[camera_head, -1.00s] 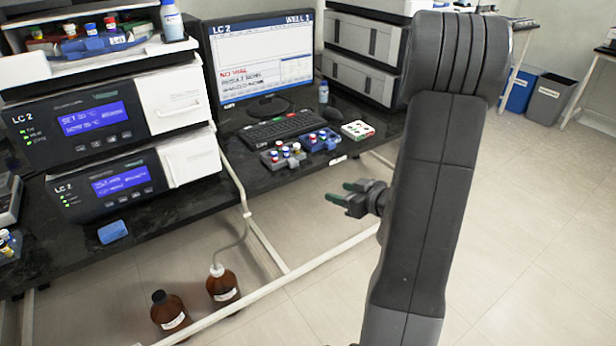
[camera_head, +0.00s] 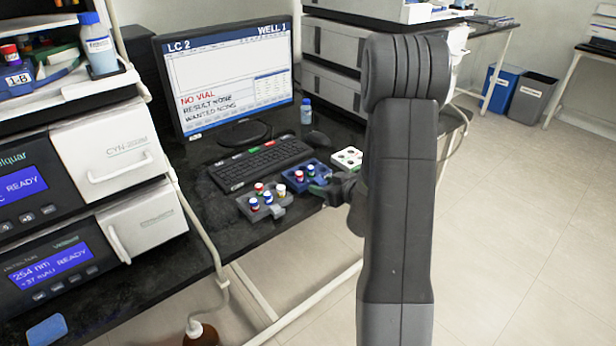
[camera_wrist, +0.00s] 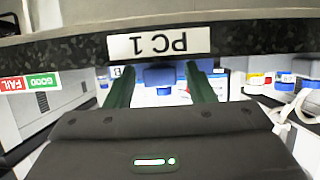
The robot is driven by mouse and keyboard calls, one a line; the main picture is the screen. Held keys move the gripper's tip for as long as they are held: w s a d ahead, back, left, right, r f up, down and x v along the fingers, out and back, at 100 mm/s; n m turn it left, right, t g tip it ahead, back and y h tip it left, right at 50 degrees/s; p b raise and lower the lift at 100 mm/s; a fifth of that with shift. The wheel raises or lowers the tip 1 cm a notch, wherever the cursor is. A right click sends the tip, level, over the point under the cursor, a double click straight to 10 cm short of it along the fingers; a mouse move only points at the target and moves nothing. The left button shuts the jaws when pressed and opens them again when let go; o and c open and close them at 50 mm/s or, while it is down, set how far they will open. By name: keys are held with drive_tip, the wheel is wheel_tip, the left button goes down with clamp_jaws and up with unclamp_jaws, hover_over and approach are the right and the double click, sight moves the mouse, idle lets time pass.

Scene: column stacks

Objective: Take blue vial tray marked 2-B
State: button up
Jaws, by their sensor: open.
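A blue vial tray (camera_head: 307,178) with a few red- and white-capped vials stands near the front edge of the bench, right of a grey vial tray (camera_head: 263,207). Its marking is not readable in the head view. My gripper (camera_head: 328,188) is at the bench edge, close to the blue tray's right front side and partly hidden by my arm. In the wrist view my gripper (camera_wrist: 157,72) has its two green fingers apart. A blue part (camera_wrist: 158,76), likely the tray's front, shows between them. I cannot tell whether they touch it.
A white tray (camera_head: 347,157) stands just right of the blue one. The keyboard (camera_head: 268,163) and monitor (camera_head: 226,75) are behind. A tray marked 1-B (camera_head: 20,80) sits on the upper-left shelf. A "PC 1" label (camera_wrist: 160,43) is on the bench edge.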

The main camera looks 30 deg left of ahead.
drive_tip(key=shift+c, duration=0.2)
drive_tip(key=c, duration=0.9)
